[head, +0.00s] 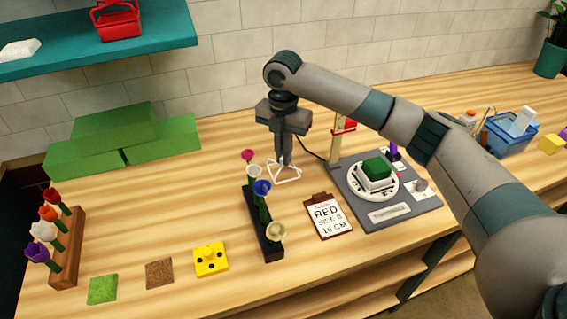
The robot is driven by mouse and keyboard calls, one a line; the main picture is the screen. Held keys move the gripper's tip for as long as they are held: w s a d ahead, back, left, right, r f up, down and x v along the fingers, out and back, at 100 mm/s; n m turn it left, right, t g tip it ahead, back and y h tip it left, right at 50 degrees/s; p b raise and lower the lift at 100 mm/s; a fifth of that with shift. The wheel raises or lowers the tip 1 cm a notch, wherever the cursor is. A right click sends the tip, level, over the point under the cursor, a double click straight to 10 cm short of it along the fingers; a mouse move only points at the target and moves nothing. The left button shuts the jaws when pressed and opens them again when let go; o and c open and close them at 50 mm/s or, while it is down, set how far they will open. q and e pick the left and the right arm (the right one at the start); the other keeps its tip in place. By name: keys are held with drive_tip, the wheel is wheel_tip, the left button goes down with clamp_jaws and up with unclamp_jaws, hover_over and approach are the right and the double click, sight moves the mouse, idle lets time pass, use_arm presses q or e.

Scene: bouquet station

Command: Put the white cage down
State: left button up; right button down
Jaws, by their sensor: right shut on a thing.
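The white cage (284,172) is a thin wire frame behind the black flower rack, on or just above the wooden table; I cannot tell if it touches the wood. My right gripper (284,161) points straight down and is shut on the top of the cage. The gripper's fingers hide part of the cage's top. My left gripper is not in view.
A black rack (263,222) with several flowers stands just in front. A clipboard (328,216) and a grey station (383,196) with a round white plate lie to the right. Green blocks (122,140) stand back left. Bare wood (200,190) lies left of the rack.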

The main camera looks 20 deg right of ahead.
drive_tip(key=shift+f+p, duration=0.6)
drive_tip(key=shift+f, duration=1.3)
drive_tip(key=c, duration=1.9)
unclamp_jaws()
drive_tip(key=shift+f, duration=0.1)
